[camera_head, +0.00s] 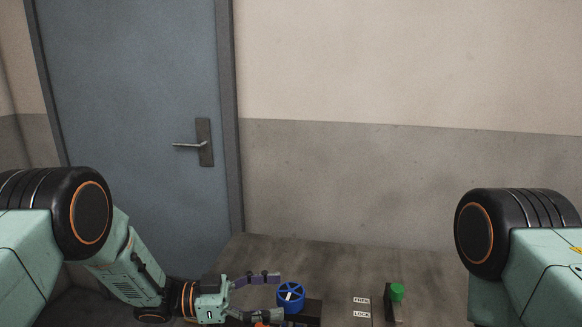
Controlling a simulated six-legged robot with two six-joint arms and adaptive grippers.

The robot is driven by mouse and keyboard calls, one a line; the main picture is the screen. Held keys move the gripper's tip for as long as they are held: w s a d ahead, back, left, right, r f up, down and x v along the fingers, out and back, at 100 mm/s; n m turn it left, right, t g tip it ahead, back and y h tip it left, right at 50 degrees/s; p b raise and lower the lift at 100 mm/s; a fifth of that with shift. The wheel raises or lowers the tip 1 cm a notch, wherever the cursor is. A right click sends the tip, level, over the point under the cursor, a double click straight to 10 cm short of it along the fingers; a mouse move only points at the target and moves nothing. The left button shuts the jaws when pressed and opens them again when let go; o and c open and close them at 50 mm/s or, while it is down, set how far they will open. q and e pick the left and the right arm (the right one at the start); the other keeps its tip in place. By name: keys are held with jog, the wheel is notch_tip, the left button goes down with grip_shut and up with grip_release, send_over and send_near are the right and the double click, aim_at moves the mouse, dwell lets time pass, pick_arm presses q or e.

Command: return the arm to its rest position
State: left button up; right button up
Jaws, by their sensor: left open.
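My left arm comes in from the left and reaches down to the bottom middle of the head view. Its gripper (272,297) is open, with its fingers pointing right. A blue spoked handwheel (290,296) is just right of the gripper, close to the fingertips. I cannot tell whether the fingers touch it. Nothing shows held between the fingers. Of my right arm only the upper part shows at the right edge; its gripper is out of view.
A brown-grey surface (340,262) lies below the wall. On it, right of the handwheel, are FREE and LOCK labels (361,307) and a lever with a green knob (397,291). An orange part (268,315) sits below the gripper. A blue door (130,110) stands behind.

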pick_arm(q)
jog(key=shift+s+a, duration=0.1)
jog(key=shift+a, duration=0.85)
